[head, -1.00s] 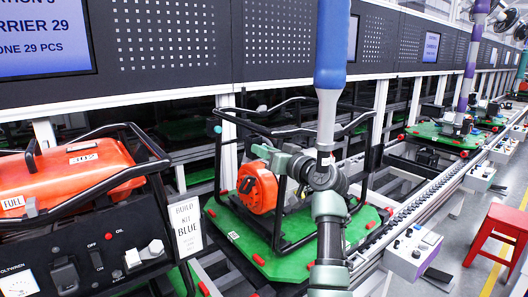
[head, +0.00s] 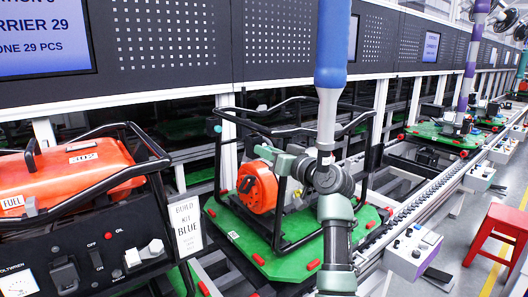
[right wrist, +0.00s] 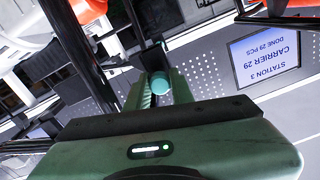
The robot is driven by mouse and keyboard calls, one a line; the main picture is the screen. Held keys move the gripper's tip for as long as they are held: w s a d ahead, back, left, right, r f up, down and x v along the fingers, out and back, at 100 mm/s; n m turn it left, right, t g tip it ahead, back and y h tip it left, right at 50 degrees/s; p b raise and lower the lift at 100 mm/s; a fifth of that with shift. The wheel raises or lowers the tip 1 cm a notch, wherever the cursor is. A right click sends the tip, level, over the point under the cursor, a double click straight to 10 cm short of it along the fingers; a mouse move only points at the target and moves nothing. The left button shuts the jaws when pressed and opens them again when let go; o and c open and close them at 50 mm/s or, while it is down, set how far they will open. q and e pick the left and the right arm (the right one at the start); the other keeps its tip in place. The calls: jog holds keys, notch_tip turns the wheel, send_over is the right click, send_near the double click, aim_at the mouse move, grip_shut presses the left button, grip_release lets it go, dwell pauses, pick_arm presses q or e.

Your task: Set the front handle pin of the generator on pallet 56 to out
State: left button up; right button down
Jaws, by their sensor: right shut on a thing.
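A generator with a black tube frame and an orange round starter cover (head: 257,187) stands on a green pallet (head: 290,265) in the middle of the head view. My right gripper (head: 262,151) is at the upper part of this frame, pointing left. In the right wrist view a teal round knob (right wrist: 160,82), apparently the handle pin, shows at the fingertips. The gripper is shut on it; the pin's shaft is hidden. Another teal knob (head: 217,129) sits on the frame's left side. The pallet number is not readable. My left gripper is not in view.
A grey control box (head: 413,250) and a red stool (head: 497,240) stand at the right. A dark panel wall runs behind the conveyor.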

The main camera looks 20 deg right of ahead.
jog(key=shift+f, duration=0.2)
jog(key=c, duration=1.3)
grip_release()
jog(key=shift+s, duration=0.1)
jog(key=shift+o, duration=0.5)
jog(key=shift+r, duration=0.1)
jog(key=shift+s+d, duration=0.1)
jog(key=shift+s, duration=0.05)
jog(key=b+v, duration=0.2)
jog(key=v, duration=0.5)
jog(key=shift+s, duration=0.35)
jog(key=shift+d, duration=0.1)
